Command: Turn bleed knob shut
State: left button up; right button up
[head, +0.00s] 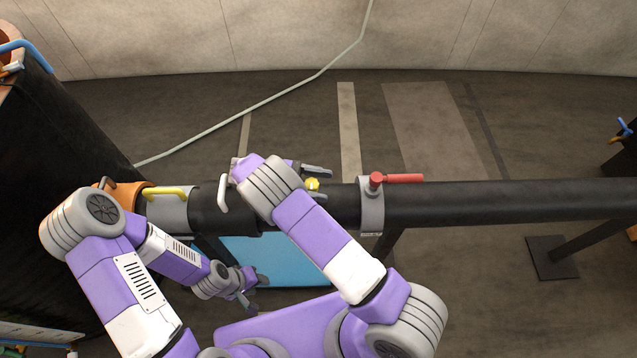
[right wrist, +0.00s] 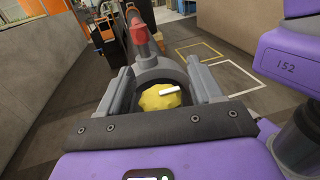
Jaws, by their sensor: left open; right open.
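The yellow bleed knob (head: 312,184) sits on the black pipe, partly hidden by my right gripper in the head view. In the right wrist view the knob (right wrist: 155,99) lies between the two open fingers, with a white bar mark on its top. My right gripper (right wrist: 162,82) is open around the knob, with visible space at the sides; I cannot tell whether the fingers touch it. My right gripper (head: 318,178) is over the pipe in the head view. My left gripper (head: 255,288) is open and empty, low in front of the pipe by a blue panel.
The black pipe (head: 500,202) runs across the view. A red lever (head: 402,178) stands on a grey collar (head: 371,212) right of the knob. A yellow handle (head: 165,191) and a white handle (head: 222,194) are to the left. A blue panel (head: 295,262) lies below the pipe.

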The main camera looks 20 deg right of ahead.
notch_tip(320, 180, up, 10)
jog(key=p, duration=0.3)
jog(key=shift+p, duration=0.4)
